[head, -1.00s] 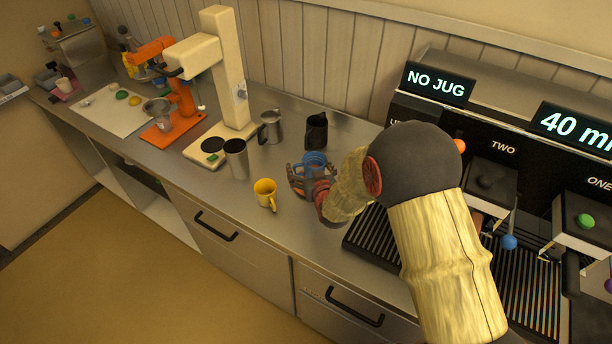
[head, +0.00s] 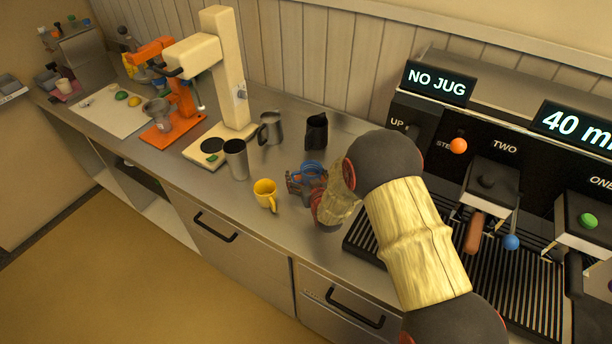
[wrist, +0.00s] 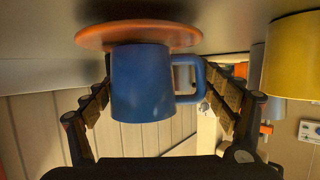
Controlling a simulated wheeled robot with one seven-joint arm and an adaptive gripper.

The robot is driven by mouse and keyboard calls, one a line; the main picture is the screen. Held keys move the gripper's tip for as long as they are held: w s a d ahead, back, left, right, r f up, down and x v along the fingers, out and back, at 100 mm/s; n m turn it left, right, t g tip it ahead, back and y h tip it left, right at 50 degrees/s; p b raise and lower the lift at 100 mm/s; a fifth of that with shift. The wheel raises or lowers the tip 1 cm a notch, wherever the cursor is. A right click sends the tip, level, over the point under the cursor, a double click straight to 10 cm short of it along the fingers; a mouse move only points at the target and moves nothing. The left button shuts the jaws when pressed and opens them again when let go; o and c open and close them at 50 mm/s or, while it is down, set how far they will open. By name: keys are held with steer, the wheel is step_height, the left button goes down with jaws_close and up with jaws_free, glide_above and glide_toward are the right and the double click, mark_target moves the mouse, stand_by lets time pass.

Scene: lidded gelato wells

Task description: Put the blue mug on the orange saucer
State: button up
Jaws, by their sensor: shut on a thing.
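The blue mug (wrist: 142,85) is between the two fingers of my gripper (wrist: 157,97) in the wrist view, its handle toward the right finger. That view is upside down, with the counter at the top. The orange saucer (wrist: 92,38) is at the mug's base; whether the mug rests on it or hovers just above, I cannot tell. In the head view the blue mug (head: 314,169) is partly covered by my gripper (head: 306,181), and I cannot make out the saucer. My gripper is shut on the mug.
A yellow mug (head: 265,194) stands close by on the left. A steel cup (head: 236,160), a steel jug (head: 271,127) and a black jug (head: 316,131) stand behind. The coffee machine's drip tray (head: 365,238) is to the right. Bare counter lies in front.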

steer(key=shift+f, duration=0.15)
steer(key=o, duration=1.4)
